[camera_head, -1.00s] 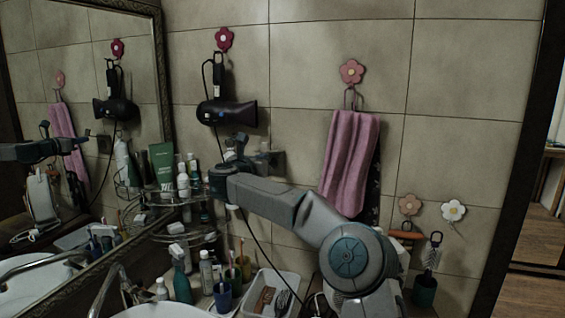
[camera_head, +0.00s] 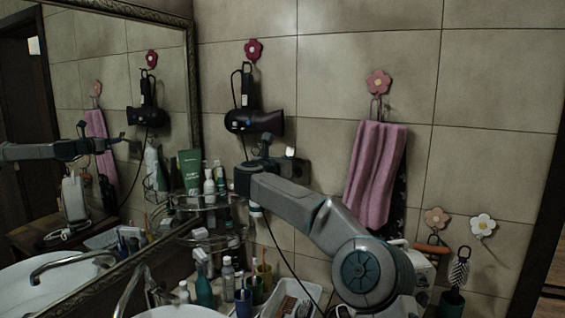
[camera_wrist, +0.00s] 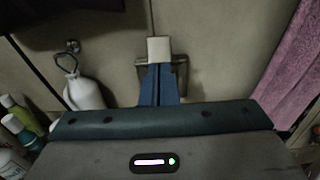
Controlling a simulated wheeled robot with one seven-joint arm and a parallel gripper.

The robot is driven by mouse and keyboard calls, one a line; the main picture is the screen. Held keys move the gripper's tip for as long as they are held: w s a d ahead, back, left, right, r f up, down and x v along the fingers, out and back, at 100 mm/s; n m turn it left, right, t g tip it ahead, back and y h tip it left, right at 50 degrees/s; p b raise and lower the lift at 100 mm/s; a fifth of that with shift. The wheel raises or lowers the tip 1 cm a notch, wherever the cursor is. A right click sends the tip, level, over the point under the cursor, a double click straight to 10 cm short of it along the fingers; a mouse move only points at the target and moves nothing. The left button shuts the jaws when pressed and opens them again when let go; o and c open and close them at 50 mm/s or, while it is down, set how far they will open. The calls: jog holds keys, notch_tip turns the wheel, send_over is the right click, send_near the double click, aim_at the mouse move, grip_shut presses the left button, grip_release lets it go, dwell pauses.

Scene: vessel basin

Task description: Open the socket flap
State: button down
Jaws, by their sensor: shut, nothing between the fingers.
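The dark socket (camera_head: 301,168) is on the tiled wall, right of the hair dryer and left of the pink towel. In the wrist view the socket (camera_wrist: 181,72) shows on both sides of my fingers, which hide its middle. My gripper (camera_wrist: 159,65) is shut, with its blue fingers together in front of the socket. A pale block shows at the fingertips; I cannot tell whether it is part of the fingers or the flap. The flap's position and any contact with it are unclear. In the head view my gripper (camera_head: 284,153) is at the socket's upper left.
A black hair dryer (camera_head: 254,121) hangs at upper left. The pink towel (camera_head: 376,175) hangs close on the right. Bottles on a glass corner shelf (camera_head: 200,202) stand left of my arm. Cups and a white tray (camera_head: 290,290) lie below.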

jog(key=shift+d+f, duration=0.1)
jog(key=shift+f, duration=0.15)
jog(key=b+v, duration=0.8)
jog(key=v, duration=0.4)
jog(key=shift+w+f+t+h+b, duration=1)
jog(key=shift+f+t+b, duration=1.25)
jog(key=shift+f, duration=3.6)
jog(key=w+d+r+p, duration=0.5)
jog(key=w+r+p, duration=0.2)
jog(key=w+r, duration=0.1)
jog(key=shift+w+r+t+p, duration=0.3)
jog(key=shift+w+t+p, duration=0.05)
jog(key=shift+w+p, duration=0.05)
